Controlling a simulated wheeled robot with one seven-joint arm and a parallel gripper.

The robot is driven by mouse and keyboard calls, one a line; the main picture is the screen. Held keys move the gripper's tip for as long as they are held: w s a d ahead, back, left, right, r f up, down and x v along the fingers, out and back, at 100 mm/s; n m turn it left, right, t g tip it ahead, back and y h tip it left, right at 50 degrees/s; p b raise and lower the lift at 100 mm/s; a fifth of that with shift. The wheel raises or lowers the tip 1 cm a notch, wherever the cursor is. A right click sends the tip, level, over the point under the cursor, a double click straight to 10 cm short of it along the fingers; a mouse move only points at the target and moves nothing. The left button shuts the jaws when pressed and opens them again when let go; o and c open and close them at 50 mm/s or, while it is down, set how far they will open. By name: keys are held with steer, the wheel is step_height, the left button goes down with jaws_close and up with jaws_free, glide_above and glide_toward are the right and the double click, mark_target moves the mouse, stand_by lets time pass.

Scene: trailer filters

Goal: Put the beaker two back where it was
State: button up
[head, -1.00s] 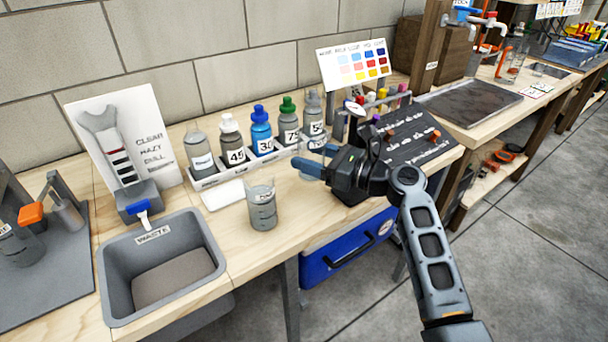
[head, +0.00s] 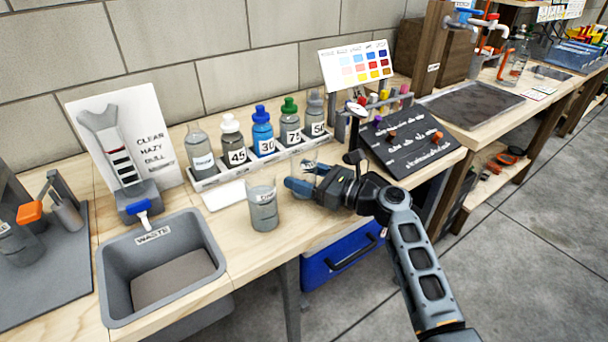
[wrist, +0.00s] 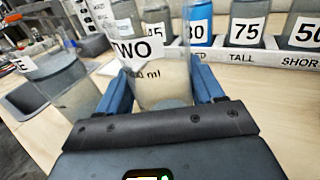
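Beaker two is clear, with a white label reading TWO and a pale lower part. It stands between the blue fingers of my gripper (wrist: 165,95) in the wrist view, and beaker two (wrist: 165,75) fills the gap between them, so the gripper looks shut on it. In the head view my gripper (head: 308,178) is low over the wooden bench, right of another clear beaker (head: 263,208). That other beaker (wrist: 60,85) shows at the left of the wrist view, apart from my gripper. In the head view beaker two is faint and partly hidden by the fingers.
A white rack (head: 204,184) with several numbered bottles stands behind. A pale pad (head: 222,196) lies in front of it. A grey waste basin (head: 107,275) is at the left. A dark sloped panel (head: 420,155) stands right of my gripper. The front edge is close.

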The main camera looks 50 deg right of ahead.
steer(key=o, duration=0.4)
steer(key=shift+r, duration=0.15)
steer(key=s, duration=0.4)
steer(key=s+d, duration=0.1)
steer(key=s, duration=0.3)
steer(key=s+d, duration=0.1)
steer(key=s, duration=0.2)
steer(key=shift+s+d, duration=0.1)
steer(key=shift+s, duration=0.3)
steer(key=shift+s, duration=0.1)
